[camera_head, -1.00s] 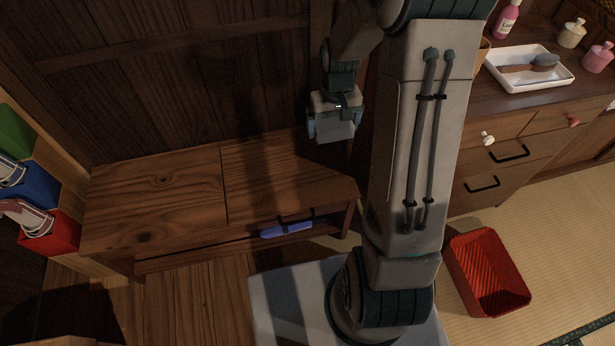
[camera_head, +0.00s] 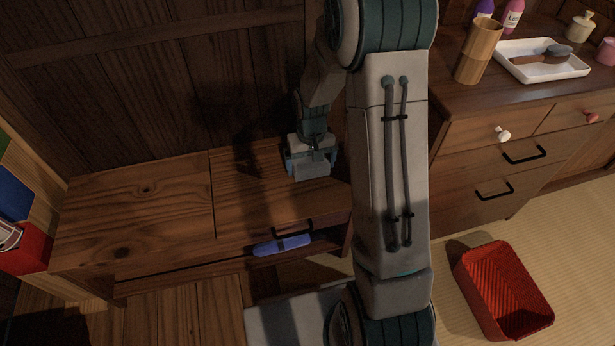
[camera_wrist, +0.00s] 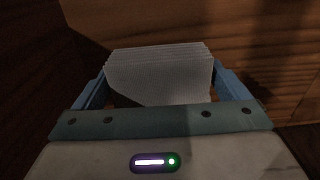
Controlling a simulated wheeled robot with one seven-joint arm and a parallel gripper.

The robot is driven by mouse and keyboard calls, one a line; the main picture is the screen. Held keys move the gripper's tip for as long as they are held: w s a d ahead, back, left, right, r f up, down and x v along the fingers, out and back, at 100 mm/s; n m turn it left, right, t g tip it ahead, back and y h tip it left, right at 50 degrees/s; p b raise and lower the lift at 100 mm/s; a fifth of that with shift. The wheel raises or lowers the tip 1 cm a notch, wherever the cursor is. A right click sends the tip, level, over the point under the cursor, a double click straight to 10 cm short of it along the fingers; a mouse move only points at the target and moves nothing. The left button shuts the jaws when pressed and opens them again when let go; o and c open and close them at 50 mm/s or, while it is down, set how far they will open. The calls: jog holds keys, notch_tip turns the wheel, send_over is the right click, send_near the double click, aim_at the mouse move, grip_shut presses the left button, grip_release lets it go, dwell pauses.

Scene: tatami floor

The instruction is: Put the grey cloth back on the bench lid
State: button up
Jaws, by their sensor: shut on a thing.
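The grey cloth (camera_wrist: 158,75) is folded into a layered block and sits between the two blue fingers of my gripper (camera_wrist: 160,88) in the wrist view. In the head view my gripper (camera_head: 311,168) is shut on the cloth (camera_head: 311,173) above the right part of the wooden bench lid (camera_head: 250,190), towards its back right. Whether the cloth touches the lid cannot be told. The lid's left part (camera_head: 135,205) is bare, with a seam between the two parts.
A blue-purple object (camera_head: 282,245) is at the bench front, below a dark handle. A dresser (camera_head: 480,130) with a white tray (camera_head: 540,67) and a wooden cup (camera_head: 478,53) stands right. A red basket (camera_head: 502,290) is on the tatami. Books stand at far left.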

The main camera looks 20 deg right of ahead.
aim_at(307, 160)
jog(key=shift+w+a+f, duration=0.35)
jog(key=shift+a+f, duration=0.05)
jog(key=shift+f, duration=0.05)
jog(key=shift+f+b, duration=1.15)
jog(key=shift+f, duration=0.7)
jog(key=shift+f, duration=0.2)
jog(key=o, duration=0.7)
jog(key=shift+c, duration=0.2)
notch_tip(307, 160, up, 12)
jog(key=p, duration=0.5)
jog(key=shift+r, duration=0.2)
jog(key=s+r, duration=0.6)
jog(key=s, duration=0.4)
jog(key=s+r+t, duration=0.1)
jog(key=s+r, duration=0.5)
jog(key=s, duration=0.4)
jog(key=shift+s+a+r, duration=0.15)
jog(key=shift+s, duration=0.1)
